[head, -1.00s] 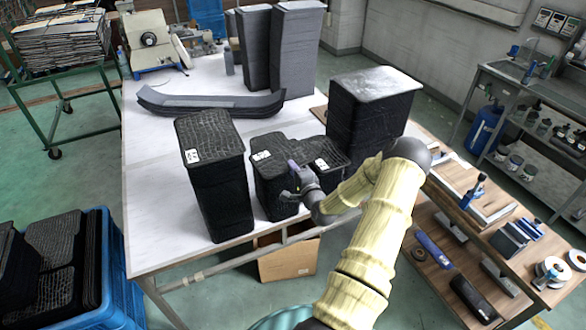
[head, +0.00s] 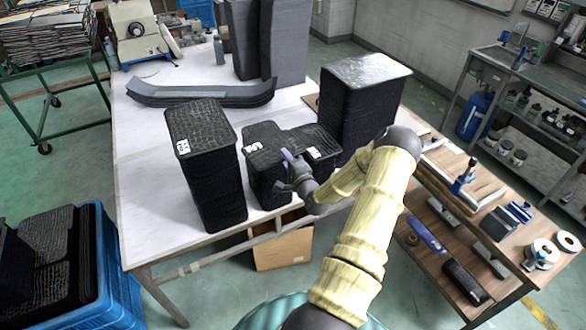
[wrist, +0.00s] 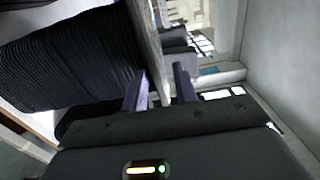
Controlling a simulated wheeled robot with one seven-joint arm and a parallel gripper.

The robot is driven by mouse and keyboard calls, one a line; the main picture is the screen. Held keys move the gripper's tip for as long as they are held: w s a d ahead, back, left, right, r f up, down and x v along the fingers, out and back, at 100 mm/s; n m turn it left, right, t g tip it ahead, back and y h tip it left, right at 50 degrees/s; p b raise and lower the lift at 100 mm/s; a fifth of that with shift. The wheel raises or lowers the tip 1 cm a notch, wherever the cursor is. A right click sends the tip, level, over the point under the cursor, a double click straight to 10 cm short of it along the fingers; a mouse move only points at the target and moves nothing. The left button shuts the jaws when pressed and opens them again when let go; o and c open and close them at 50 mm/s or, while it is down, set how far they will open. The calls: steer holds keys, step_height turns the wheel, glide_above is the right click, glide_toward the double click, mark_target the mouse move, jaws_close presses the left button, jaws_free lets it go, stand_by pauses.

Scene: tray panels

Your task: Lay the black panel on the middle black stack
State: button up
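The black panel (head: 312,140), with a white label at its near edge, is held nearly level at about the height of the middle black stack's top. The middle black stack (head: 262,178) stands on the table, and the panel seems to overlap its right part from my view. Any gap between them cannot be told. My gripper (head: 289,160) is at the panel's near edge. In the wrist view the two purple fingers of my gripper (wrist: 162,78) lie on either side of the panel (wrist: 146,32), seen almost edge-on.
A taller black stack (head: 212,185) stands close on the left, and another (head: 358,115) on the right. Curved dark strips (head: 200,95) and tall grey stacks (head: 285,45) lie farther back. White table (head: 135,190) is bare at the left. A blue crate (head: 115,285) holds more black panels.

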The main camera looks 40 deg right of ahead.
steer(key=b+v, duration=0.5)
steer(key=v, duration=0.7)
stand_by(0.4)
steer(key=w+a+f+n+g+y, duration=0.1)
steer(key=w+a+n+g+y, duration=0.1)
steer(key=a+n+g, duration=0.35)
steer(key=w+a+f+n+g+y, duration=0.1)
steer(key=w+a+n+g+y, duration=0.15)
steer(key=a+n, duration=0.55)
steer(key=s+a+r+n+g, duration=0.3)
steer(key=s+a+r, duration=0.2)
steer(key=a, duration=0.3)
steer(key=s+a+r+n+g, duration=0.3)
steer(key=s+a+r+n, duration=0.1)
steer(key=s+a, duration=0.4)
steer(key=shift+a+r+g, duration=0.4)
steer(key=shift+a+r, duration=0.1)
steer(key=shift+a, duration=0.1)
